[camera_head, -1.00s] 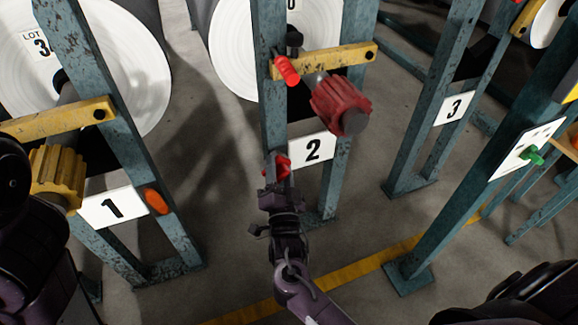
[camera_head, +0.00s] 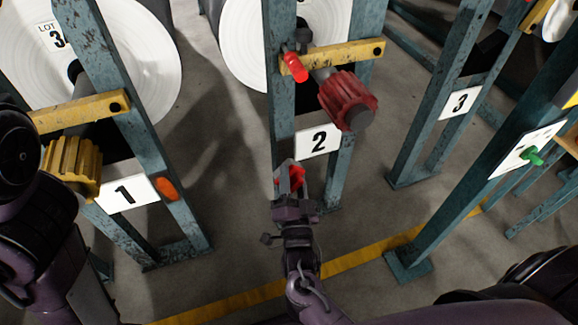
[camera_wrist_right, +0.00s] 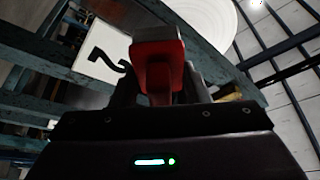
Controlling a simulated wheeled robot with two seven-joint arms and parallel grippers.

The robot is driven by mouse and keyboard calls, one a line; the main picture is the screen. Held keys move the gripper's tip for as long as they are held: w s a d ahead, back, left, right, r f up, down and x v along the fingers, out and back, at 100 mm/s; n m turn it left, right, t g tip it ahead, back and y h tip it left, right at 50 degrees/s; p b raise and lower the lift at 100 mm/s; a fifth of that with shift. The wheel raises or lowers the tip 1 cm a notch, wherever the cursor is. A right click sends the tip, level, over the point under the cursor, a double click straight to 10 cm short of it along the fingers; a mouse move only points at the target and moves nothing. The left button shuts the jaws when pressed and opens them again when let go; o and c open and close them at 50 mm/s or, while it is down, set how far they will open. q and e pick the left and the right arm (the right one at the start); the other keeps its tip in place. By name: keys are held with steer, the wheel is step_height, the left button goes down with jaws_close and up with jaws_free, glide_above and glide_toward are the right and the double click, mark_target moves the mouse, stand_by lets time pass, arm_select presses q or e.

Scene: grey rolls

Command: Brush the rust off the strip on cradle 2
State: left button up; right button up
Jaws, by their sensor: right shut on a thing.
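Cradle 2 is a worn teal steel frame (camera_head: 281,110) with a white number plate (camera_head: 318,143). A yellow bar (camera_head: 345,54) crosses its front, with a red handle (camera_head: 295,67) at its left end. I cannot tell which part is the strip, and I make out no clear rust patch. My right gripper (camera_head: 291,187) is shut on a red thing (camera_head: 297,177), below and left of the plate, in front of the left post. In the right wrist view the red thing (camera_wrist_right: 157,60) stands up between the fingers; no bristles show. My left gripper is out of view.
A ribbed red knob (camera_head: 346,97) juts forward above plate 2. Cradle 1, with a yellow knob (camera_head: 74,165) and an orange oval (camera_head: 167,189), is at left. Cradle 3 (camera_head: 460,102) is at right. A nearer teal post (camera_head: 470,180) carries a panel with a green knob (camera_head: 531,155).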

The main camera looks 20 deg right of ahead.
mark_target(298, 186)
steer(key=shift+s, duration=0.25)
steer(key=shift+s+p, duration=0.6)
steer(key=shift+s, duration=0.85)
